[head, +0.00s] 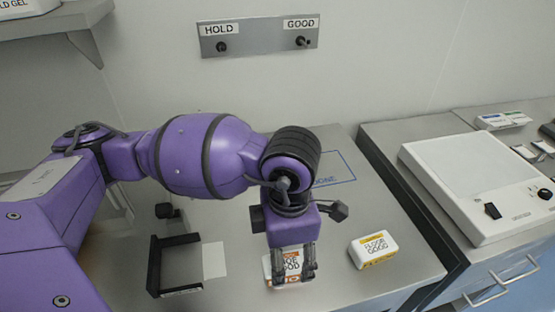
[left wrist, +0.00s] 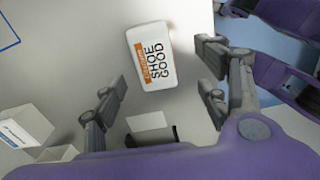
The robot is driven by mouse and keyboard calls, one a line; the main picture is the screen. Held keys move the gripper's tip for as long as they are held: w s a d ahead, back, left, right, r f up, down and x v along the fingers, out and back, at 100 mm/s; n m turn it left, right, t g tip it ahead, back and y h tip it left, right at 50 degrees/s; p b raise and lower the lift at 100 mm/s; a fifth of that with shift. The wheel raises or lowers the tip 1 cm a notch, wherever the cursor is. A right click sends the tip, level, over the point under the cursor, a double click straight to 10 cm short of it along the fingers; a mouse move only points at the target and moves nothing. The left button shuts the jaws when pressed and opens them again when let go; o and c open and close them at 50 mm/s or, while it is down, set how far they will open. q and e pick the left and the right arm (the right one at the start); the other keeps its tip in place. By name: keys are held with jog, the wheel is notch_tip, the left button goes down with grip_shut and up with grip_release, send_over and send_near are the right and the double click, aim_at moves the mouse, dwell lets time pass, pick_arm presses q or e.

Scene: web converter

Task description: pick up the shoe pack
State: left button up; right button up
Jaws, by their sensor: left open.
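The shoe pack (left wrist: 165,75) is a small white pack with an orange strip and the words SHOE GOOD. It lies on the grey bench top, between and just beyond my spread fingertips in the left wrist view. In the head view the shoe pack (head: 268,268) is partly hidden behind my left gripper (head: 291,272), which points down over it. My right gripper is not in view.
A white and yellow FLOOR GOOD pack (head: 374,250) lies to the right of the gripper. A black bracket (head: 156,265) and a white patch (head: 214,260) are to its left. A blue outlined area (head: 340,168) is behind. A white device (head: 480,190) stands on the right bench.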

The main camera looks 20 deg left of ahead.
aim_at(286, 263)
pick_arm(q)
notch_tip(286, 263, down, 2)
jog(key=shift+w+f, duration=0.1)
jog(key=shift+f, duration=0.05)
jog(key=f, duration=0.4)
jog(key=shift+w+a+f, duration=0.1)
jog(key=shift+w+f, duration=0.15)
jog(key=shift+w, duration=0.05)
jog(key=shift+f, duration=0.2)
jog(key=c, duration=1)
jog(key=shift+c, duration=1.7)
jog(key=shift+r, duration=0.1)
